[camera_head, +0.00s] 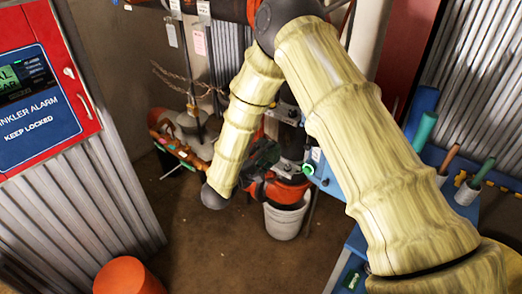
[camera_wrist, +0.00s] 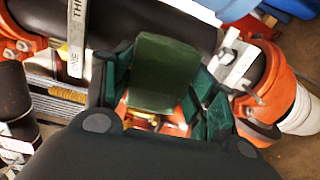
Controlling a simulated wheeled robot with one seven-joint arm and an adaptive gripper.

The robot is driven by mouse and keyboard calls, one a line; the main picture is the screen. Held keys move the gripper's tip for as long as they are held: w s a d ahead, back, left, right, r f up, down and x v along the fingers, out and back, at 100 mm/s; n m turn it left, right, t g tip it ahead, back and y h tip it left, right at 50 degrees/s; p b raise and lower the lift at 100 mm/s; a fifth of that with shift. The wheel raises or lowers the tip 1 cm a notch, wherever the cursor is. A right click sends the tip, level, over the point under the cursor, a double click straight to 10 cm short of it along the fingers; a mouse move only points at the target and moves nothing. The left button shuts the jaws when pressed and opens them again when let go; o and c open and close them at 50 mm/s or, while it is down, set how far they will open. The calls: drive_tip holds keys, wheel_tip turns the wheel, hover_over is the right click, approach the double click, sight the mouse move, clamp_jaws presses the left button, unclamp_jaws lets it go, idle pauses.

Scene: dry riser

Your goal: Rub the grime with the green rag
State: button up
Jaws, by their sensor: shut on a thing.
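My gripper (camera_wrist: 165,90) is shut on the dark green rag (camera_wrist: 164,72), which shows as a folded flap between the fingers in the wrist view. In the head view my gripper (camera_head: 262,160) is partly behind my arm, close to orange pipework low in the middle. In the wrist view the rag is in front of a dark pipe (camera_wrist: 150,22) with orange fittings. I cannot tell whether the rag touches a surface. I cannot make out the grime in either view; the rag and gripper hide part of the pipework.
A white bucket (camera_head: 286,219) stands just below the orange pipework. In the wrist view a grey lever (camera_wrist: 77,38) and a metal bracket (camera_wrist: 238,62) flank the rag. A red alarm cabinet (camera_head: 45,85) is at left and an orange drum (camera_head: 127,277) at the bottom. Floor between is clear.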

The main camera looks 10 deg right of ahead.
drive_tip(key=x, duration=0.2)
drive_tip(key=b+x, duration=0.1)
drive_tip(key=x, duration=0.2)
drive_tip(key=shift+w+r+b, duration=0.4)
drive_tip(key=shift+w, duration=0.2)
drive_tip(key=shift+x, duration=1)
idle(0.9)
drive_tip(key=shift+p, duration=0.3)
drive_tip(key=shift+s+d+p, duration=0.55)
drive_tip(key=shift+s+d, duration=0.05)
drive_tip(key=shift+s, duration=0.25)
drive_tip(key=shift+s+d+p, duration=0.55)
drive_tip(key=shift+s, duration=0.25)
drive_tip(key=shift+w+d, duration=0.1)
drive_tip(key=shift+w, duration=0.1)
